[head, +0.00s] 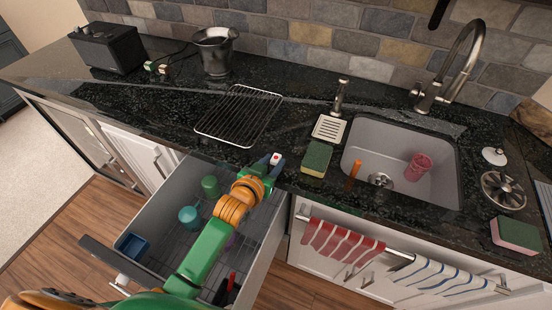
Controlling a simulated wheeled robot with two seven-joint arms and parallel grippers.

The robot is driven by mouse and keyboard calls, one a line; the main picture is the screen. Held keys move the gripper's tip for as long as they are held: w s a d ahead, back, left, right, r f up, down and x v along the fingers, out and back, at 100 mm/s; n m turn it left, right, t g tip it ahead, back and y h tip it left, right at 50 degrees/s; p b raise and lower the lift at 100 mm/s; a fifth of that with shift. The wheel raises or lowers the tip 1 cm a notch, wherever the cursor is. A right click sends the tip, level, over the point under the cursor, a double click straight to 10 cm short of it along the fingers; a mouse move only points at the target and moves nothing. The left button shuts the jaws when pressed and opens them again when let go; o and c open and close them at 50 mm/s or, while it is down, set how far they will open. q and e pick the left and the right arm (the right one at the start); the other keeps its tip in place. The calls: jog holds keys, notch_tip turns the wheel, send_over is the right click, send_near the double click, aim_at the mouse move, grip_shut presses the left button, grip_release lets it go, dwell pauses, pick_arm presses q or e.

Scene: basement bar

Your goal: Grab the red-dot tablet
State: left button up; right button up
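The red-dot tablet (275,157) is a small white piece with a red mark, seen in the head view at the front of the dark counter. My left gripper (271,164) reaches over the open drawer to the counter's front edge. Its fingertips are at the tablet, one on each side as seen from here. The near part of the tablet is hidden by the gripper. I cannot tell whether the fingers press on it or only stand around it. My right gripper is not in view.
The open drawer (107,262) below my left arm holds a green cup (210,186), a teal mug (190,217) and a blue box (132,246). A wire rack (239,115) lies left of the tablet, a sponge (316,158) right of it, before the sink (440,165).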

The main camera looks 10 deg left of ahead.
pick_arm(q)
jog(key=c, duration=0.4)
grip_shut()
